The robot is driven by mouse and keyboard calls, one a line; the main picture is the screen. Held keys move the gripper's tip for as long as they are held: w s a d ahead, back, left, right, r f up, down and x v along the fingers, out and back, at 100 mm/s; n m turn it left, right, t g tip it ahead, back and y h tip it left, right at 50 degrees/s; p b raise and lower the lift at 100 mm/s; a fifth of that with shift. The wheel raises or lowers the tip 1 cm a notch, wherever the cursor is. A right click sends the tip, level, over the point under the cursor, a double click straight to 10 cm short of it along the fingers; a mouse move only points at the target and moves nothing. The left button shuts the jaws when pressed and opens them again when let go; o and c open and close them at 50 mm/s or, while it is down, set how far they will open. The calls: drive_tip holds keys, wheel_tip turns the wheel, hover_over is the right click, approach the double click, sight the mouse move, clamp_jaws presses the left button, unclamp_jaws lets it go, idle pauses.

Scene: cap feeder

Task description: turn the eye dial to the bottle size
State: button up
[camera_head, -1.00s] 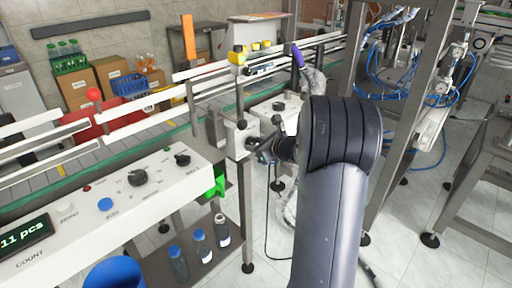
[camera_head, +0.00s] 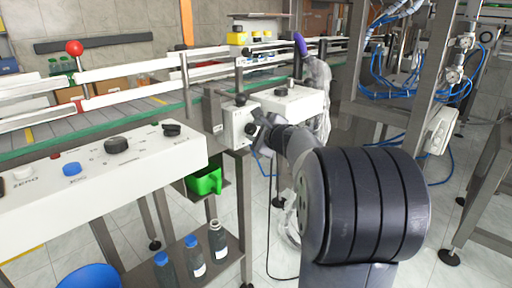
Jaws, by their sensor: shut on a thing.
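My gripper (camera_head: 262,138) is at the front of a small white box (camera_head: 231,115) mounted on the conveyor's side. Its jaws are shut on a dark dial (camera_head: 250,128) on that box's face. The fingers hide most of the dial, so its pointer and marks cannot be read. My grey arm reaches in from the lower right. Three bottles stand on the lower shelf: two with blue caps (camera_head: 193,254) (camera_head: 165,270) and one with a pale, seemingly uncapped neck (camera_head: 217,240).
A white control panel (camera_head: 150,175) with black knobs and a blue button stands at left. A green container (camera_head: 205,181) sits under it. The conveyor rail (camera_head: 130,72) runs behind. Another white box (camera_head: 292,102) and a purple-tipped hose (camera_head: 300,44) are beyond my gripper.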

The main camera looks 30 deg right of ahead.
drive_tip(key=shift+f+n+b, duration=0.25)
drive_tip(key=shift+n+b, duration=0.25)
drive_tip(key=shift+b, duration=0.7)
drive_tip(key=shift+r+t+h+b, duration=0.2)
drive_tip(key=shift+t+h+b, duration=0.1)
drive_tip(key=shift+b, duration=0.2)
drive_tip(key=o, duration=1)
drive_tip(key=shift+s, duration=0.1)
drive_tip(key=s, duration=0.3)
drive_tip(key=s+r+p, duration=0.1)
drive_tip(key=s, duration=0.3)
drive_tip(key=s+r, duration=0.1)
drive_tip(key=s, duration=0.2)
drive_tip(key=shift+s, duration=0.25)
